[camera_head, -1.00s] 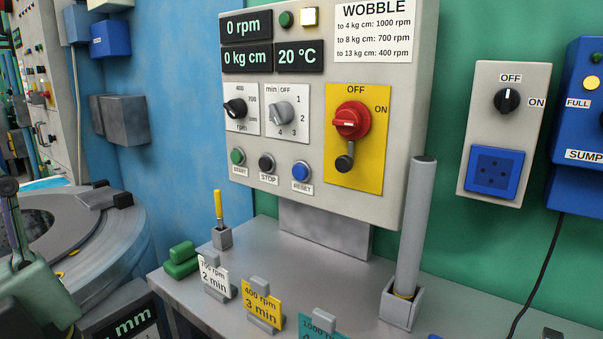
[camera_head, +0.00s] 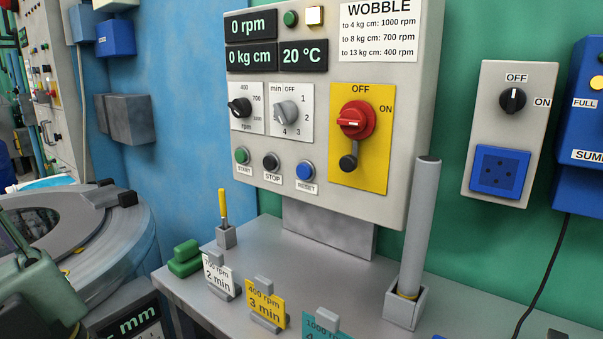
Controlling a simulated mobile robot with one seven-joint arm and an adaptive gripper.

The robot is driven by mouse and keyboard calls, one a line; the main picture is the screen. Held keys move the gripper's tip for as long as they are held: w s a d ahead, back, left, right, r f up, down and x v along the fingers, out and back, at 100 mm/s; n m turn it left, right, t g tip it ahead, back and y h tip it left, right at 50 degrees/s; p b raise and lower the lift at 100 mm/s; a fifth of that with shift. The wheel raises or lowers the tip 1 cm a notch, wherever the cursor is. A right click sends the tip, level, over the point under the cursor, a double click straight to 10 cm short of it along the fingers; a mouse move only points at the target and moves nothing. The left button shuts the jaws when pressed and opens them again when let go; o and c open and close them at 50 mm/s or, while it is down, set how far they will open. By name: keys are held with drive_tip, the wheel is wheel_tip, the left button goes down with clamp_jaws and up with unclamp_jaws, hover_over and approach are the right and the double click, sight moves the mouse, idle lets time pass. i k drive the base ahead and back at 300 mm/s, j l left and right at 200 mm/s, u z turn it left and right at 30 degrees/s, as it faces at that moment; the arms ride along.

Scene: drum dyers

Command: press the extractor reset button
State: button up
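The extractor control panel (camera_head: 412,130) is a light grey box in the middle of the view. The reset button (camera_head: 304,169) is a round blue button low on its face, with a RESET label under it. It stands right of the dark STOP button (camera_head: 271,161) and the green START button (camera_head: 242,155). Nothing covers or touches the reset button. A blurred grey-green and dark shape at the lower left edge looks like part of my arm, well apart from the panel. No gripper fingertips can be made out.
A red rotary switch (camera_head: 355,119) is right of and above the reset button. Below the panel, a grey bench (camera_head: 320,272) holds a yellow-handled tool (camera_head: 223,207), several sign cards and an upright grey cylinder (camera_head: 418,225). A round machine (camera_head: 115,240) stands left. Air before the panel is clear.

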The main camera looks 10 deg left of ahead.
sight(304, 172)
drive_tip(key=j+z, duration=0.4)
drive_tip(key=k+j+z, duration=0.2)
drive_tip(key=j+z, duration=0.2)
drive_tip(key=k+j+z, duration=0.15)
drive_tip(key=j+z, duration=0.25)
